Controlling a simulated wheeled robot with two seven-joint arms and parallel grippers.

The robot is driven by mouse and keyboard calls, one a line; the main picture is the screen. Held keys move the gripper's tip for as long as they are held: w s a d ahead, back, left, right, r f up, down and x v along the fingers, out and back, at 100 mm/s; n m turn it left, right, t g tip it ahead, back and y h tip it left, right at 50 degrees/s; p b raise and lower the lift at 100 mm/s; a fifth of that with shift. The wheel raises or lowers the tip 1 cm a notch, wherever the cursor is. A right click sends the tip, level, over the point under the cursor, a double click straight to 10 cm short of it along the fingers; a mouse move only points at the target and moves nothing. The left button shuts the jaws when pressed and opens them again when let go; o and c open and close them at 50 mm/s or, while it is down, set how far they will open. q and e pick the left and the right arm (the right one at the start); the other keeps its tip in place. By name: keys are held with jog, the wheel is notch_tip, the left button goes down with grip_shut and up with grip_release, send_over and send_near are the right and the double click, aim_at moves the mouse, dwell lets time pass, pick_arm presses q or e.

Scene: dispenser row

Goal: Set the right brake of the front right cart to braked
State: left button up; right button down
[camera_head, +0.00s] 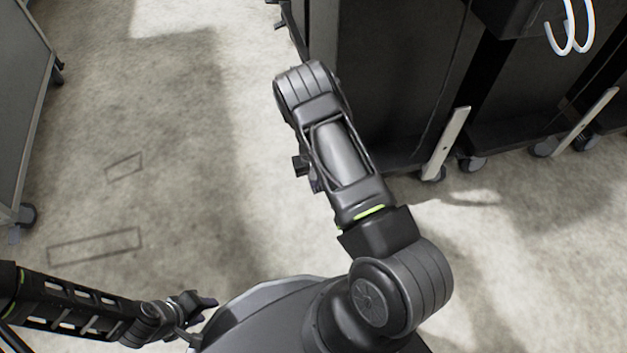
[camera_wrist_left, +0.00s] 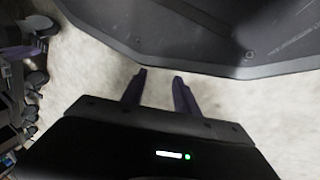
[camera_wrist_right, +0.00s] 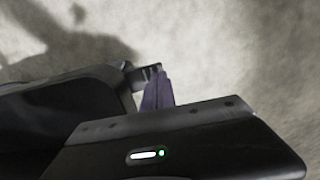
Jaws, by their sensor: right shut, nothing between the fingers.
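The dark cart (camera_head: 395,75) stands at upper right in the head view, partly hidden behind my right arm. In the right wrist view a dark bracket with a ridged end (camera_wrist_right: 140,74), which looks like a brake pedal, sticks out from a dark body at the left. My right gripper (camera_wrist_right: 157,88) is shut and empty, its fingertips right beside that ridged end; I cannot tell whether they touch. The brake's setting cannot be read. My left gripper (camera_wrist_left: 158,78) is open and empty, with its fingers apart, low at the left in the head view (camera_head: 208,303).
More dark carts with casters (camera_head: 472,162) and pale upright bars (camera_head: 446,143) stand at right. White hooks (camera_head: 570,28) hang at top right. A grey cart (camera_head: 20,100) with a caster stands at far left. The concrete floor between is clear.

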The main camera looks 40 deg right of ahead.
jog(key=shift+r, duration=0.35)
jog(key=a+r+p, duration=0.1)
jog(key=r+p, duration=0.2)
jog(key=r, duration=0.3)
jog(key=w+a+r+p, duration=0.1)
jog(key=a+r+p, duration=0.1)
jog(key=r, duration=0.4)
jog(key=shift+a+r+p, duration=0.3)
jog(key=shift+r+p, duration=0.1)
jog(key=shift+p, duration=0.1)
jog(key=shift+w, duration=0.15)
